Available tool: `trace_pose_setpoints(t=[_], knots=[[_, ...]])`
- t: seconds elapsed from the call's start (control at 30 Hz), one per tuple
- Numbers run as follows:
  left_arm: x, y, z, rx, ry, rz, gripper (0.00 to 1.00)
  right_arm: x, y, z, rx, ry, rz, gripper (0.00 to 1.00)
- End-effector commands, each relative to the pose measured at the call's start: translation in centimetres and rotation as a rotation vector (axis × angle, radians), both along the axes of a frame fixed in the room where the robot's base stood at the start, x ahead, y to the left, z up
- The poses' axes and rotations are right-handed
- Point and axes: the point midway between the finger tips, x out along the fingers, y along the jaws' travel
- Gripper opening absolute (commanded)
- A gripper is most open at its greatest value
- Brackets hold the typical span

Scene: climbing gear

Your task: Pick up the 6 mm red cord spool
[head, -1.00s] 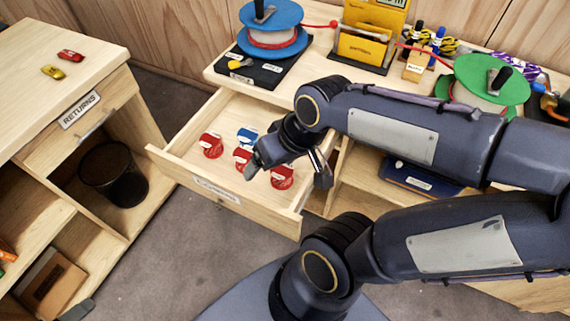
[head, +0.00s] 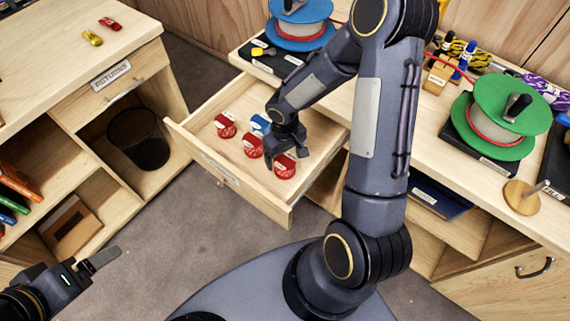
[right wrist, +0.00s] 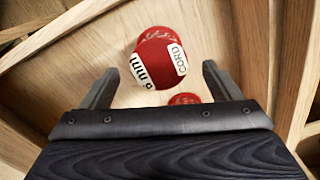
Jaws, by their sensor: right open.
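In the head view three red spools, left (head: 225,125), middle (head: 252,145) and right (head: 285,166), and a blue spool (head: 261,124) sit in the open drawer (head: 213,156). The right gripper (head: 287,149) is open above the drawer by the middle and right spools; the arm partly hides the blue one. My left gripper (head: 95,262) is at lower left, far from the spools.

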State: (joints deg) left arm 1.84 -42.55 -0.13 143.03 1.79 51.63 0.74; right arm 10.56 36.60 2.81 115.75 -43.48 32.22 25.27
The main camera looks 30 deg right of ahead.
Motion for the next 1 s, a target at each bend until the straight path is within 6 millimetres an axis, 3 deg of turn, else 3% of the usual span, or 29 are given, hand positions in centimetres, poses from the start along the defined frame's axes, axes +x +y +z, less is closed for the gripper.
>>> trace_pose_setpoints(t=[0.27, 0.57, 0.93, 1.0], knots=[[0.0, 0.0, 0.4, 0.0, 0.0, 0.0, 0.8, -0.3, -0.1, -3.9, 0.001, 0.003, -0.001, 0.84], [0.0, 0.0, 0.4, 0.0, 0.0, 0.0, 0.8, -0.3, -0.1, -4.4, 0.0, 0.0, -0.001, 0.84], [0.0, 0.0, 0.4, 0.0, 0.0, 0.0, 0.8, -0.3, -0.1, -4.4, 0.0, 0.001, -0.001, 0.37], [0.0, 0.0, 0.4, 0.0, 0.0, 0.0, 0.8, -0.3, -0.1, -4.4, 0.0, 0.0, -0.001, 0.34]])
